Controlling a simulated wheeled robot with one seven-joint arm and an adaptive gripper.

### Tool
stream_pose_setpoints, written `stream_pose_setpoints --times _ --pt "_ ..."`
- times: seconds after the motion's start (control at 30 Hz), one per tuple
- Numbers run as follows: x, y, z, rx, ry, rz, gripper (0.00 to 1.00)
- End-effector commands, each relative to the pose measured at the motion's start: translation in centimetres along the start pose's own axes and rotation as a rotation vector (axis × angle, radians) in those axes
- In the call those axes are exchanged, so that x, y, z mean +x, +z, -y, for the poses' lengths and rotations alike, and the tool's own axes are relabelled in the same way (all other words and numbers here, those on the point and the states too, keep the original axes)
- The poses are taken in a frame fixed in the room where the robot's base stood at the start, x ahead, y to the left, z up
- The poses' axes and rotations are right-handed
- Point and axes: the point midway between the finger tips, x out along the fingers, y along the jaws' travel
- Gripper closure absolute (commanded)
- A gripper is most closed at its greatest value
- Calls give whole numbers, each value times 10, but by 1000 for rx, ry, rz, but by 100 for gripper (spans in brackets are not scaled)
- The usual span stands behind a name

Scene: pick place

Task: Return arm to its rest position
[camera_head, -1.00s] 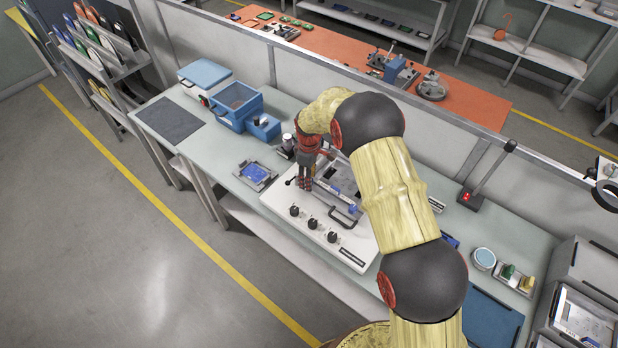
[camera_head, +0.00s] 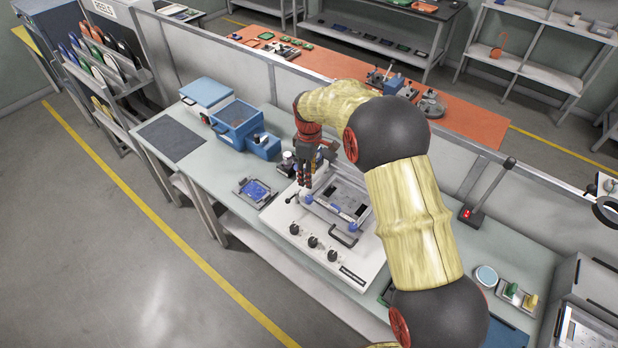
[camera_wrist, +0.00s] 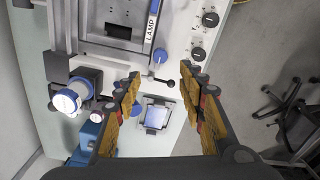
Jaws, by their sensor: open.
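My gripper (camera_head: 306,176) is over the back left part of a white machine (camera_head: 345,268) on the workbench, close to its tray-like frame (camera_head: 350,193). In the wrist view my gripper (camera_wrist: 160,88) has its two fingers spread wide apart with nothing between them. A small unit with a blue screen (camera_head: 255,190) lies on the bench left of the machine; it also shows in the wrist view (camera_wrist: 156,117), beyond the fingers. The bamboo-coloured arm hides part of the bench to the right.
A blue bin (camera_head: 237,120) and a blue-lidded box (camera_head: 206,92) stand at the back left of the bench. A dark mat (camera_head: 171,138) lies at the left end. A lamp stand (camera_head: 470,215) stands right of my arm. A low partition runs behind the bench.

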Motion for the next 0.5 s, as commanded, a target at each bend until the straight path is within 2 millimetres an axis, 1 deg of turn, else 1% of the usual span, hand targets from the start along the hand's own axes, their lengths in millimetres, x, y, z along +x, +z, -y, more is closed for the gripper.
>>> stream_pose_setpoints --times 0.37,0.5 --pt "0 0 0 0 0 0 60" --pt "0 0 0 26 0 0 60"
